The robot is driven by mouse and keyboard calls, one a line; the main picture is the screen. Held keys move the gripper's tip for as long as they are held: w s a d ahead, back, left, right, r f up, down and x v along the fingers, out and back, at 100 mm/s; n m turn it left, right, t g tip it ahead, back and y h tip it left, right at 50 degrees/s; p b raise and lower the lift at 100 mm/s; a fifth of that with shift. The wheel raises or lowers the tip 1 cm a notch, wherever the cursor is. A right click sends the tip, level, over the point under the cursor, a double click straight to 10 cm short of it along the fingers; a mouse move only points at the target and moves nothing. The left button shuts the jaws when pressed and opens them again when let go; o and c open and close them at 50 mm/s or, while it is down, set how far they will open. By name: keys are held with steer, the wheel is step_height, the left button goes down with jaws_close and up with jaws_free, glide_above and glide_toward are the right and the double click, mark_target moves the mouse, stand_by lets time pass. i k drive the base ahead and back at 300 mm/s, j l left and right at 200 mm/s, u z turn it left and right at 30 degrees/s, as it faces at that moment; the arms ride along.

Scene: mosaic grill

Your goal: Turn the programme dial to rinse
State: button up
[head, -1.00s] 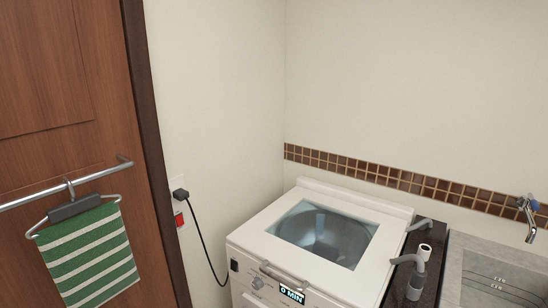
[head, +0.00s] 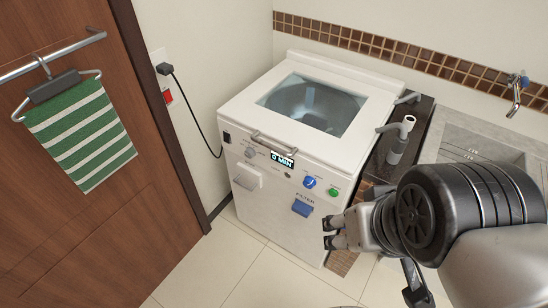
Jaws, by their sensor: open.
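The white top-loading washing machine (head: 285,137) stands against the wall, its lid window shut. Its front panel has a grey knob (head: 250,152) at the left, a display (head: 282,159) reading 0 MIN, a blue knob (head: 309,182) with a pale mark, and a green button (head: 333,191). The small labels are too blurred to read, so I cannot tell which knob is the programme dial or its setting. My gripper (head: 329,232) is open and empty, its fingers pointing left. In the picture it is below the green button, apart from both knobs.
A blue filter handle (head: 303,207) and a pale drawer (head: 246,177) are on the machine's front. A sink counter (head: 465,140) with grey hose fittings is at the right. A striped towel (head: 80,135) hangs on the door at left. The tiled floor (head: 215,265) in front is clear.

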mark_target(249, 152)
steer(key=i+j+u, duration=0.2)
steer(key=j+u, duration=0.15)
steer(key=i+j+u, duration=0.5)
steer(key=u, duration=0.2)
